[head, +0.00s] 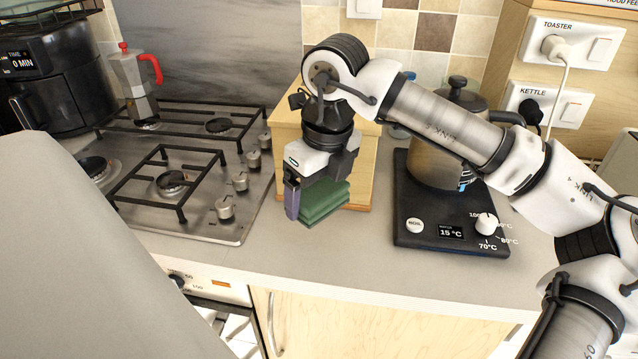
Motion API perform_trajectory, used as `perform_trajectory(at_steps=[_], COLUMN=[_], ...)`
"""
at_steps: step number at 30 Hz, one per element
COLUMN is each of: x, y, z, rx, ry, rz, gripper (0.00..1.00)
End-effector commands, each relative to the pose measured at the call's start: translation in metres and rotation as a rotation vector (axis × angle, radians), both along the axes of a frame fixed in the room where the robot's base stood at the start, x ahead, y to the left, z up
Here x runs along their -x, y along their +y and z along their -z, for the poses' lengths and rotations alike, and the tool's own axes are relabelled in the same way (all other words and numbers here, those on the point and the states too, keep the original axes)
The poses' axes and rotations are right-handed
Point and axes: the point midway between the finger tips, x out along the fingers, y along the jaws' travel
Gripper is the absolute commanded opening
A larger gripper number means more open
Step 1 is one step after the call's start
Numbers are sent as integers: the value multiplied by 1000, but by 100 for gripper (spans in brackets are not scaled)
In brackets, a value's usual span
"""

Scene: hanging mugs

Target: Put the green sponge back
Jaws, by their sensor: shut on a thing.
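The green sponge (322,203) is in the head view, just above or on the grey countertop near the middle. My gripper (312,199) points down and is shut on it. One dark finger shows on the sponge's left side; the other finger is hidden. Whether the sponge touches the counter is hard to tell. A light wooden box or block (285,133) stands right behind my gripper, and my wrist covers much of it.
A gas hob (215,210) with knobs lies to the left, with a moka pot (138,88) on it. A kettle (437,150) stands on a black base (420,225) to the right. My arm reaches over this base. The front counter strip (330,260) is clear.

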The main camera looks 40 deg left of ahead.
Motion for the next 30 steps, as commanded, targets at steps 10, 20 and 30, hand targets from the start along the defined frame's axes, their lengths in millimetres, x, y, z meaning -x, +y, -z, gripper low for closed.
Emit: perform_trajectory(at_steps=[10, 20, 30], x=[0, 0, 0], y=[0, 0, 1], z=[2, 29, 64], rx=[-1, -1, -1], ry=[-1, -1, -1], rz=[0, -1, -2], gripper=[64, 64, 64])
